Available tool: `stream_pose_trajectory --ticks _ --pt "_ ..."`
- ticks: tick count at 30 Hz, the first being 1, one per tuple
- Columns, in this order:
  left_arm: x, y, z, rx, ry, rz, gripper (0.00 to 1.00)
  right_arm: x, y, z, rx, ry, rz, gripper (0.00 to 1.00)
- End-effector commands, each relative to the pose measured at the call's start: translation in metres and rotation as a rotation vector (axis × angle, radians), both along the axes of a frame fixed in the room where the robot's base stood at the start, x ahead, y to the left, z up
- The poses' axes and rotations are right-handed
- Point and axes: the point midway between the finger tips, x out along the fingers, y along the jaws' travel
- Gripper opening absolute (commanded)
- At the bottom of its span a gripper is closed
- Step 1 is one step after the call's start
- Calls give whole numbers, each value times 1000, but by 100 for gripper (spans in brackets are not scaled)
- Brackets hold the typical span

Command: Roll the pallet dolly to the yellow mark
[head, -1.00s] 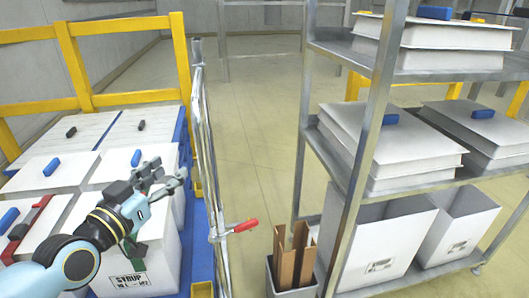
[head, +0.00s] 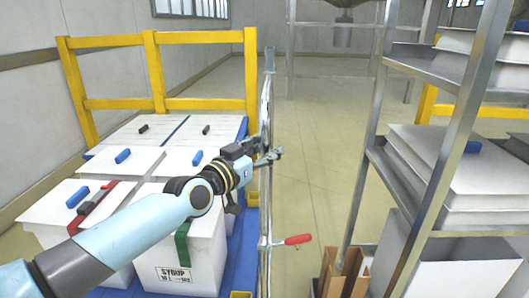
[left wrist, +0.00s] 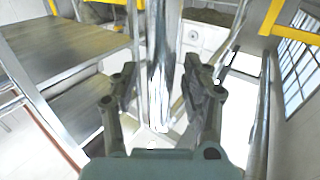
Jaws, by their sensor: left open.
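A blue pallet dolly (head: 252,222) loaded with white lidded boxes (head: 180,223) stands at the left; one box is labelled SYRUP. An upright metal bar frame (head: 267,205) runs along its right side, with a red lever handle (head: 297,239) low on it. My left gripper (head: 272,152) is open at the upper part of this frame. In the left wrist view a shiny metal post (left wrist: 163,65) shows between the open fingers (left wrist: 160,95); I cannot tell whether they touch it. I see no yellow floor mark. My right gripper is out of view.
Yellow guard rails (head: 155,70) stand behind the boxes. A metal shelf rack (head: 375,170) with white boxes is at the right, with a bin of brown cardboard pieces (head: 345,275) at its foot. The floor (head: 320,170) between dolly and rack is clear.

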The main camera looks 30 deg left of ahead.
Motion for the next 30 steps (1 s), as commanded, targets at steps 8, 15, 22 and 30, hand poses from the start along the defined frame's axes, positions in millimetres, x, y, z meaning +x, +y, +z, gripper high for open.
stream_pose_trajectory --ticks 8,15,22,30 --pt "0 0 0 -1 0 0 34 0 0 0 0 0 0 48" --pt "0 0 0 -1 0 0 3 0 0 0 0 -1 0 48" --pt "0 0 0 -1 0 0 0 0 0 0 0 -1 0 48" --pt "-1 0 -1 -1 1 0 0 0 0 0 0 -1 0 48"
